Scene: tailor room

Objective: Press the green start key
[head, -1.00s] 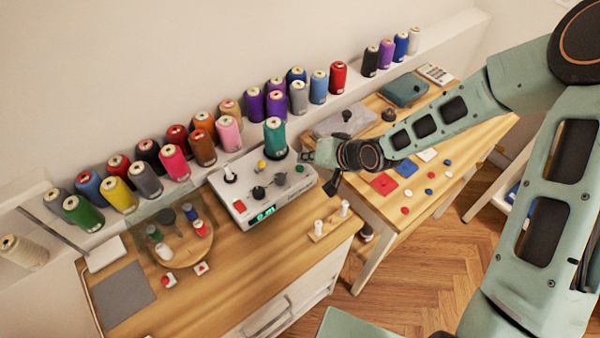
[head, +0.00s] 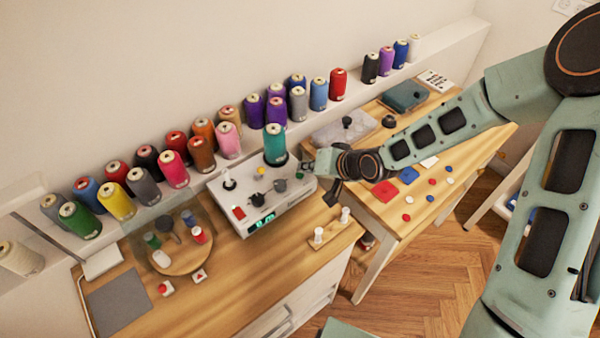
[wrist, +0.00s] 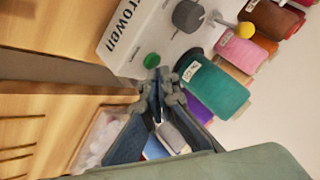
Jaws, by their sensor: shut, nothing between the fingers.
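The green start key (head: 299,175) is a small round button at the right end of the grey winding machine (head: 256,228). In the wrist view the green key (wrist: 152,61) lies on the machine's panel, just beyond my fingertips and slightly left of them. My gripper (head: 305,167) is at the machine's right end, close to the key. In the wrist view my gripper (wrist: 160,83) is shut and empty. Contact with the key cannot be made out.
A teal thread spool (head: 274,143) stands on the machine, and in the wrist view this spool (wrist: 215,88) is close to my fingers' right. A dark grey knob (wrist: 188,15) is on the panel. A gap separates this bench from the right table (head: 412,215).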

